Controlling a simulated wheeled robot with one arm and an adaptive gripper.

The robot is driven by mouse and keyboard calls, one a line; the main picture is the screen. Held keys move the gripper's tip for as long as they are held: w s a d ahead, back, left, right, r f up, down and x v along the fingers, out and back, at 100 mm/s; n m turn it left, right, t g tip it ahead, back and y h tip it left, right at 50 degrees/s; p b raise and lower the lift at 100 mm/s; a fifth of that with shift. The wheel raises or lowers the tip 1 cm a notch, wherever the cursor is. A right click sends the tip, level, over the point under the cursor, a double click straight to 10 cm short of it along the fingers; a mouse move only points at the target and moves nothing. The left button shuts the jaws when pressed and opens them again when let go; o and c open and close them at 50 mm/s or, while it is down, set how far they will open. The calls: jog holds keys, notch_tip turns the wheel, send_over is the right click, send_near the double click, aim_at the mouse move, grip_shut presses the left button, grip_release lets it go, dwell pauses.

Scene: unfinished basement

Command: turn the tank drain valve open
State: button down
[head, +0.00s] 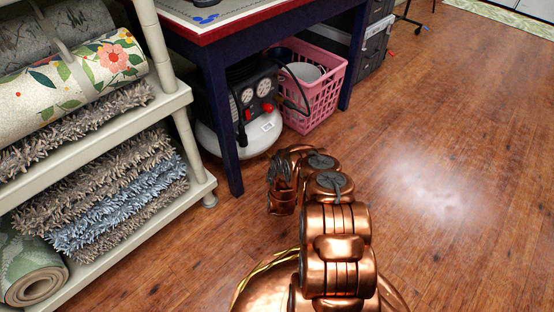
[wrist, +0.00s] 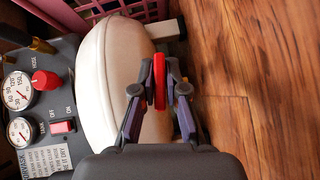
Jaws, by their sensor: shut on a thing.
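The air compressor has a white tank (head: 236,139) under the blue table, with a dark gauge panel on top. In the wrist view the tank (wrist: 98,88) fills the left middle. A red drain valve handle (wrist: 159,88) shows at the tank's edge, as a thin upright piece in this view. My gripper (wrist: 164,72) is shut on this handle, with one finger on each side of it. In the head view my gripper (head: 281,168) is beside the tank, and my own arm hides its fingertips and the valve. The handle's exact angle is hard to tell.
The panel carries a red knob (wrist: 45,81), a red switch (wrist: 63,127) and two gauges. A pink basket (head: 325,88) stands behind the compressor. A blue table leg (head: 229,150) stands close by. A shelf of rugs (head: 165,106) is at left. The wooden floor at right is clear.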

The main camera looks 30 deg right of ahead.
jog(key=m+g+y+p, duration=0.1)
jog(key=p, duration=0.1)
jog(key=m+g+y+p, duration=0.1)
jog(key=m+p, duration=0.1)
jog(key=shift+r+y, duration=0.35)
jog(key=shift+y, duration=0.05)
jog(key=m+g+y+p, duration=0.1)
jog(key=m+y+p, duration=0.1)
jog(key=y, duration=0.1)
jog(key=shift+d+f+g, duration=0.1)
jog(key=shift+f+g, duration=0.1)
jog(key=shift+g, duration=0.2)
jog(key=shift+f+m+g+y, duration=0.2)
jog(key=shift+m+g+y, duration=0.15)
jog(key=shift+y, duration=0.35)
jog(key=shift+m+y+b, duration=0.35)
jog(key=shift+y+b, duration=0.05)
jog(key=shift+b, duration=0.3)
jog(key=m+y+b, duration=0.1)
jog(key=y+b, duration=0.1)
jog(key=b, duration=0.2)
jog(key=shift+w+g, duration=0.2)
jog(key=shift+g, duration=0.15)
jog(key=shift+b, duration=0.45)
jog(key=shift+s+a+r+y+b, duration=0.1)
jog(key=shift+a+y+b, duration=0.25)
jog(key=shift+b, duration=0.3)
jog(key=shift+d, duration=0.1)
